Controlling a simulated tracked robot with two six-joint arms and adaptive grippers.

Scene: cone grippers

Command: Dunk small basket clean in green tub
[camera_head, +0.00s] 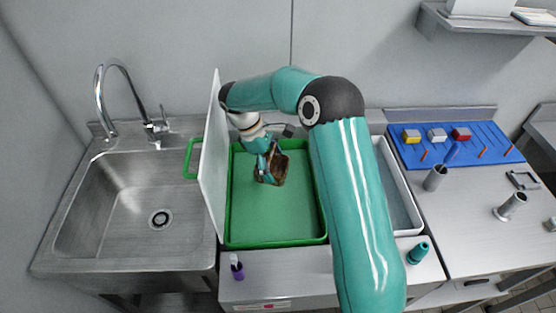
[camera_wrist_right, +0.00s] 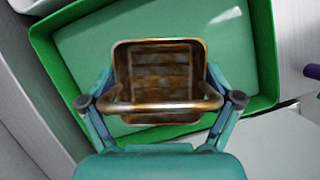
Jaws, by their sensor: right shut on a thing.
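The small basket (camera_head: 277,170) is brown and stained-looking, with an open top and a handle bar. My right gripper (camera_head: 264,161) is shut on it and holds it over the back half of the green tub (camera_head: 230,242). In the right wrist view the basket (camera_wrist_right: 160,72) sits between the two fingers of the gripper (camera_wrist_right: 163,106), with its handle bar across them and its inside facing the camera. The tub's green rim (camera_wrist_right: 265,60) shows behind it. I cannot tell whether the basket touches the tub's pale green contents. My left gripper is not in view.
An upright white panel (camera_head: 212,150) stands between the tub and the steel sink (camera_head: 110,210). A white tray (camera_head: 410,225) lies right of the tub, partly hidden by my arm. A purple bottle (camera_head: 237,268) and a teal bottle (camera_head: 418,253) stand near the front.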

